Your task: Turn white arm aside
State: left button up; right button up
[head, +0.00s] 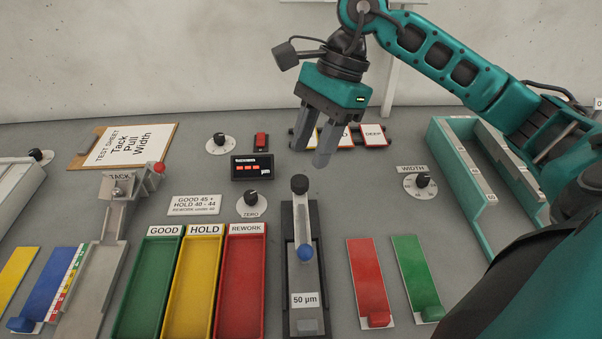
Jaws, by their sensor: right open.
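The white arm (301,215) lies lengthwise over a dark narrow base (288,270). A black knob (299,185) tops its far end and a blue ball (305,252) is at its near end. A silver plate labelled 50 µm (304,300) lies in the base in front of the ball. My right gripper (310,155) is open and empty, pointing down above the far side of the base, apart from the white arm. My left gripper is out of view.
Green, yellow and red trays (226,290) stand left of the base. Red (368,275) and green (413,270) strips lie to its right. A small display (252,167) and a ZERO dial (251,199) are at its back left. A teal tray (449,165) stands at right.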

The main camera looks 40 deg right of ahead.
aim_at(300, 179)
jog(key=x, duration=0.6)
jog(key=shift+a+f, duration=0.1)
jog(key=shift+f, duration=0.05)
grip_shut()
dwell(0.4)
